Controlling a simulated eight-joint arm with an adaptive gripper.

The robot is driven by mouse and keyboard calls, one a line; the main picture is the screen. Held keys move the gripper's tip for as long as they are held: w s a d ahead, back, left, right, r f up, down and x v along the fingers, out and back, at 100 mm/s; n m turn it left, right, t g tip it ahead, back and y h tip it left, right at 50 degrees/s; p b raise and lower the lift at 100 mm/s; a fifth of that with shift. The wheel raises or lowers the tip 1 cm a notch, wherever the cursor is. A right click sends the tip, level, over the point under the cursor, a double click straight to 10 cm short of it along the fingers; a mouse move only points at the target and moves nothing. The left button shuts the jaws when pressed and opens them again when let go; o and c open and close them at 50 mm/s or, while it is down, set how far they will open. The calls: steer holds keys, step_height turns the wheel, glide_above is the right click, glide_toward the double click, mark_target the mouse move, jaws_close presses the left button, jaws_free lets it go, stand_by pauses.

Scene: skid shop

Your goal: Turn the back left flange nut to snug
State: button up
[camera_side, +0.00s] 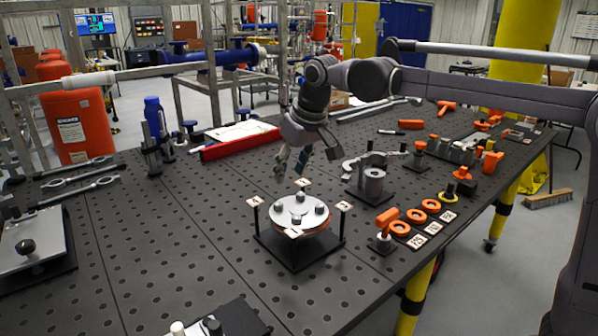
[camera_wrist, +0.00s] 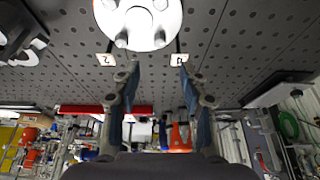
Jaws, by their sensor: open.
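A round silver flange (camera_side: 288,213) with an orange edge sits on a dark square stand (camera_side: 291,256) with corner posts and numbered white tags. Several nuts stand on it, one at the left (camera_side: 278,209) and one at the back (camera_side: 300,197); I cannot tell for sure which is the back left one. The flange shows at the top of the wrist view (camera_wrist: 140,22), with two nuts on its near side (camera_wrist: 121,39), (camera_wrist: 160,38). My gripper (camera_side: 290,172) hangs above and behind the flange, open and empty, touching no nut. Its fingers point toward the flange in the wrist view (camera_wrist: 158,72).
Orange rings (camera_side: 400,228) and tags lie at the right edge.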

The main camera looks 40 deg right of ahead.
steer(key=shift+s+r, duration=0.2)
steer(key=shift+r, duration=0.35)
steer(key=n+g, duration=0.5)
steer(key=n, duration=0.7)
glide_toward(279, 203)
steer(key=shift+s+f, duration=0.2)
steer(key=shift+f, duration=4.05)
jaws_close()
